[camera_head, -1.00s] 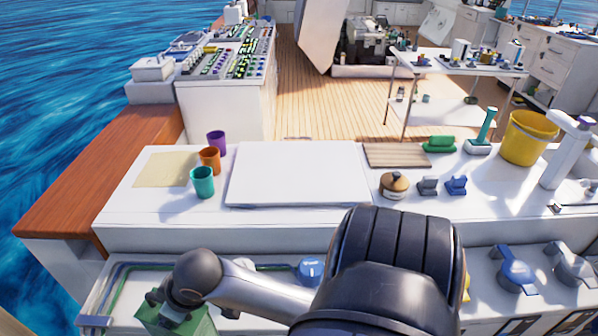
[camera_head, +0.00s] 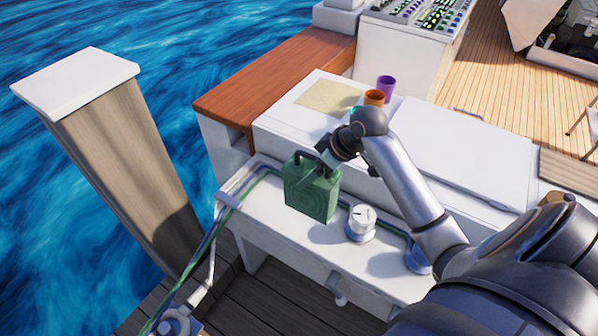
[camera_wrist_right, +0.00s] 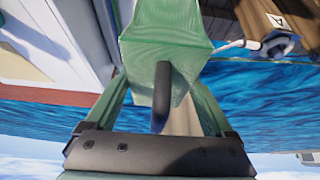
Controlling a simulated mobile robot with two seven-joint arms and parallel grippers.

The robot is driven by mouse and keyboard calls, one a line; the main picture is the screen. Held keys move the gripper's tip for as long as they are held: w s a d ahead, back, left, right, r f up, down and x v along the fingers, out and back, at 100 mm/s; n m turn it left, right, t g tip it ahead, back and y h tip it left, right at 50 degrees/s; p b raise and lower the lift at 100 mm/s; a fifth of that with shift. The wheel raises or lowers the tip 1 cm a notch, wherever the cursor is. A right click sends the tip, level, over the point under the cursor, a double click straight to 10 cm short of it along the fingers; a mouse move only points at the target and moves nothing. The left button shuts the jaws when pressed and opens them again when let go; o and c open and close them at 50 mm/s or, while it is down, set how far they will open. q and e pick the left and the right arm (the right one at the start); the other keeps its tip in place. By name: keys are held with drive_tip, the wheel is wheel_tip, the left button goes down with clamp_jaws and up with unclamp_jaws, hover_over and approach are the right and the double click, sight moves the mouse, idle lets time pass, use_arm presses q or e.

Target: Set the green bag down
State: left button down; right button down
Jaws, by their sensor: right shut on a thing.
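The green bag (camera_head: 312,193) is upright over the left end of the low white bench (camera_head: 290,232) in the head view. I cannot tell whether its base touches the bench. My right gripper (camera_head: 326,160) is at the top of the bag, shut on its handle. In the right wrist view the bag's green body (camera_wrist_right: 165,35) fills the upper middle, with a dark handle bar (camera_wrist_right: 150,155) across the bottom. The fingertips are hard to make out. My left gripper is not in view.
A white knob (camera_head: 361,220) stands on the bench just right of the bag. Green and blue hoses (camera_head: 232,203) run along the bench's left edge. Behind is a higher white counter with orange (camera_head: 374,97) and purple (camera_head: 386,86) cups. A wooden post (camera_head: 120,150) stands at left.

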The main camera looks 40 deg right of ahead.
drive_tip(key=w, duration=0.1)
drive_tip(key=w+f, duration=0.1)
drive_tip(key=w, duration=0.1)
drive_tip(key=w+f, duration=0.1)
drive_tip(key=w, duration=0.1)
drive_tip(key=shift+d+f, duration=0.1)
drive_tip(key=shift+f, duration=0.15)
drive_tip(key=d+b+x, duration=0.1)
drive_tip(key=x, duration=0.8)
drive_tip(key=shift+d+f, duration=0.2)
drive_tip(key=shift+d, duration=0.35)
drive_tip(key=shift+w, duration=0.1)
drive_tip(key=shift+f, duration=0.2)
unclamp_jaws()
